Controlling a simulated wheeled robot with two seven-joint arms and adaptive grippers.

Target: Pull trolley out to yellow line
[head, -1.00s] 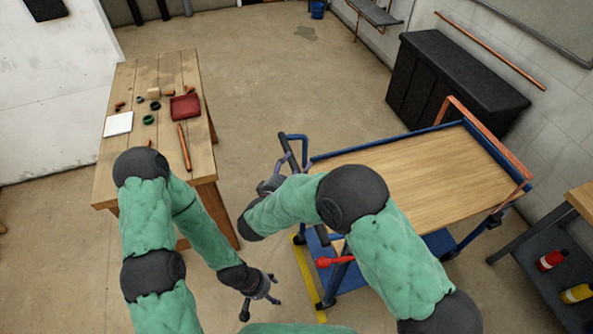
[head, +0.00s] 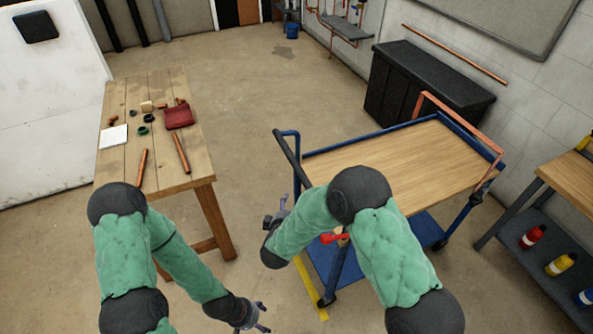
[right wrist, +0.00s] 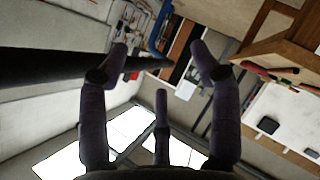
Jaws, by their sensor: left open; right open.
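The trolley (head: 400,160) has a blue frame, a wooden top and a lower blue deck. Its dark push handle (head: 291,160) is at the left end. A yellow line (head: 311,290) shows on the floor by the trolley's near left wheel, partly hidden by my right arm. My right gripper (head: 277,210) is open and empty, just below and left of the handle's near end. In the right wrist view a dark bar (right wrist: 45,72), likely the handle, lies beside the spread fingers, not between them. My left gripper (head: 258,318) is open and empty, low over the floor.
A wooden table (head: 165,90) with pipes and a red tray (head: 179,117) stands left. A black cabinet (head: 420,85) is behind the trolley. A workbench (head: 565,190) with bottles stands right. A red lever-like part (head: 334,238) shows under the trolley top. Floor between table and trolley is clear.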

